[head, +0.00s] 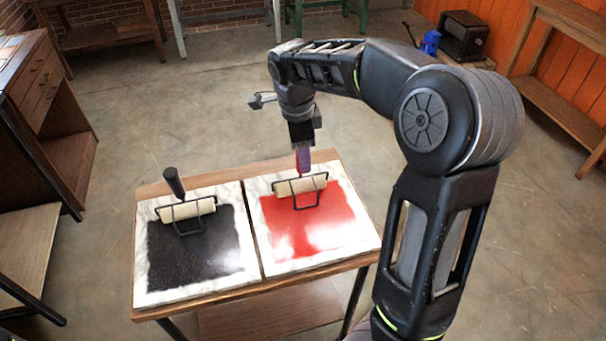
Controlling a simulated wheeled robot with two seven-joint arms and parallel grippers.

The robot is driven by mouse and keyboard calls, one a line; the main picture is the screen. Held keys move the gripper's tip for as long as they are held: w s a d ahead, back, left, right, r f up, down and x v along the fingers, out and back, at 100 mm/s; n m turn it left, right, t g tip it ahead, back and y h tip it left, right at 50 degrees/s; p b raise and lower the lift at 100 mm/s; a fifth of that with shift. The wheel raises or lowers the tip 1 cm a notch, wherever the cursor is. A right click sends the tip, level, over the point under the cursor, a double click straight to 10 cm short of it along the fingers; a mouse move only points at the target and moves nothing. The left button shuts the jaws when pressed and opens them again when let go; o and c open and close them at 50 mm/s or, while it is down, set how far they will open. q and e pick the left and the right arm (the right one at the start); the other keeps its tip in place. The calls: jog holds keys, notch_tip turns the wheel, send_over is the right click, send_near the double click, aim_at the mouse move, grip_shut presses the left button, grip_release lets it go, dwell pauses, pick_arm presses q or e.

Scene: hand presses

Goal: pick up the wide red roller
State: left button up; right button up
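The wide red roller has a red handle (303,165), a pale cylinder (300,187) and a dark wire frame. It is at the far part of the red-inked slab (285,240), with its handle pointing up. My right gripper (303,146) points down at the top of this handle, and the handle's upper end meets or is hidden by it. The fingers are too small and dark to tell whether they are closed on the handle. My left gripper is not in view.
A second roller with a black handle (174,182) rests on the black-inked slab (195,250) to the left. Both slabs lie on a small wooden table (160,188). A drawer cabinet (45,90) stands at the left. The floor behind the table is clear.

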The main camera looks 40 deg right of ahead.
jog(key=shift+c, duration=0.4)
grip_shut()
dwell(0.5)
